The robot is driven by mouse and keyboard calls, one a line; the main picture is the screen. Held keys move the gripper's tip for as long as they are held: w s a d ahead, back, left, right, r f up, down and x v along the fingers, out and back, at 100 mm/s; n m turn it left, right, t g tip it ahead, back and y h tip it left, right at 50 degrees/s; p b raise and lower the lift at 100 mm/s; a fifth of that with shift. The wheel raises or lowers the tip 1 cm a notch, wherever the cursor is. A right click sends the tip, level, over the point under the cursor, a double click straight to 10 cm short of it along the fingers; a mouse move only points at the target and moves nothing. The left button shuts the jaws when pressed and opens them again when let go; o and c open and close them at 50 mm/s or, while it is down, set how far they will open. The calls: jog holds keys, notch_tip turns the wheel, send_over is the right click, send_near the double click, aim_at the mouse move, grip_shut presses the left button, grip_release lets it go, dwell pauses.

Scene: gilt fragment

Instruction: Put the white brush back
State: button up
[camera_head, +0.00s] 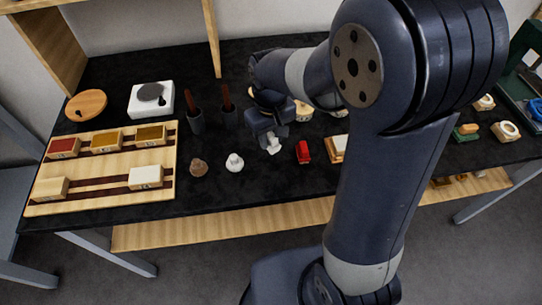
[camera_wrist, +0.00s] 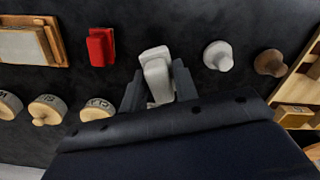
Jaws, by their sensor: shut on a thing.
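The white brush (camera_wrist: 156,72) is between the two fingers of my gripper (camera_wrist: 158,86) in the wrist view, and the gripper is shut on it. In the head view the white piece (camera_head: 273,147) shows just below my gripper (camera_head: 268,138), close over the black table top. Whether it touches the table I cannot tell. A red piece of similar size (camera_head: 303,152) lies to the right, and it also shows left of the gripper in the wrist view (camera_wrist: 101,47).
A white knobbed piece (camera_head: 234,162) and a brown one (camera_head: 198,167) stand left of my gripper. Two dark cups with brown handles (camera_head: 196,122) stand behind them. A wooden board (camera_head: 90,170) with small boxes lies far left. Several round wooden pieces (camera_wrist: 46,108) show in the wrist view.

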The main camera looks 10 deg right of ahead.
aim_at(271, 135)
notch_tip(271, 135, down, 7)
jog(key=shift+r, duration=0.15)
dwell(0.4)
jog(key=shift+f, duration=0.2)
jog(key=o, duration=0.9)
jog(key=shift+o, duration=0.2)
jog(key=shift+r, duration=0.1)
notch_tip(271, 135, up, 12)
jog(key=shift+r, duration=0.15)
